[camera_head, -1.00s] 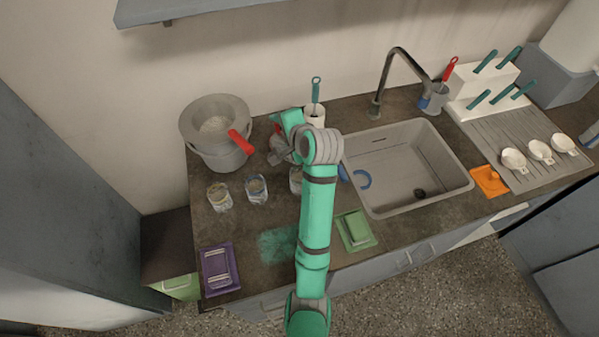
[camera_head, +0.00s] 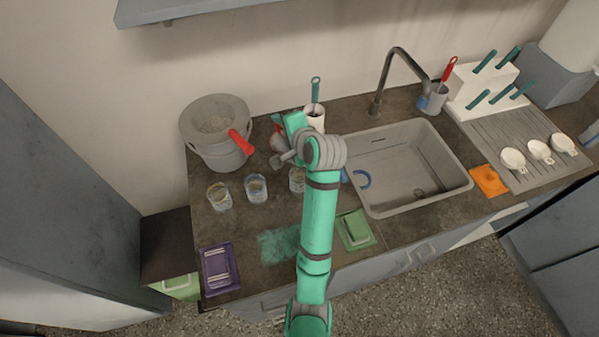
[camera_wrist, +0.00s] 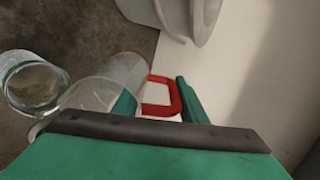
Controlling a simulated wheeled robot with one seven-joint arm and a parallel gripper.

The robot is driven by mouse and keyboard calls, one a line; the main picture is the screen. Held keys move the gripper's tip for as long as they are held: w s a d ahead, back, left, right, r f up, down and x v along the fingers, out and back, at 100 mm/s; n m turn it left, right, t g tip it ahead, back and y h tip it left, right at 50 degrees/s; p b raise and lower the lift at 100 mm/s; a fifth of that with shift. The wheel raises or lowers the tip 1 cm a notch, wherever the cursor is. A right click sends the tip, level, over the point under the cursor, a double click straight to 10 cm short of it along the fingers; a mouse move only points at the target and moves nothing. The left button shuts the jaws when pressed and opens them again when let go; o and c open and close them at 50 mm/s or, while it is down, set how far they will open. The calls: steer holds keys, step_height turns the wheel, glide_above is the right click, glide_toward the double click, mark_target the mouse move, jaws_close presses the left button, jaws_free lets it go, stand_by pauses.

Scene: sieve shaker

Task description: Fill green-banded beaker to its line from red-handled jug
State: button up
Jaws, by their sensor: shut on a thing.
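My gripper (camera_wrist: 158,100) is shut on the red handle (camera_wrist: 174,97) of the clear jug (camera_wrist: 98,92), with one green finger on each side. In the head view the jug (camera_head: 279,141) is partly hidden by my wrist and is held above the counter near the back. The level inside the jug cannot be made out. A clear beaker with a green band (camera_wrist: 33,82) stands beside the jug at the left of the wrist view, apparently just below it. In the head view it seems to be the rightmost beaker (camera_head: 296,180), partly behind my arm.
Two other beakers, one yellowish (camera_head: 220,198) and one bluish (camera_head: 256,190), stand to its left. A large grey pot (camera_head: 215,150) with a red-handled item stands behind them. A white holder (camera_head: 315,119) with a green-handled tool is behind my wrist. The sink (camera_head: 400,205) lies right.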

steer(key=shift+d, duration=0.15)
steer(key=shift+w+a, duration=0.1)
steer(key=shift+a, duration=0.1)
steer(key=shift+d, duration=0.15)
steer(key=shift+s+a, duration=0.2)
steer(key=shift+a, duration=0.3)
steer(key=shift+d+t, duration=0.3)
steer(key=shift+d, duration=0.25)
steer(key=shift+a+r+y, duration=0.1)
steer(key=shift+a+y, duration=0.05)
steer(key=shift+y, duration=0.15)
steer(key=shift+s+r+t, duration=0.1)
steer(key=shift+s+t, duration=0.05)
steer(key=shift+t, duration=0.15)
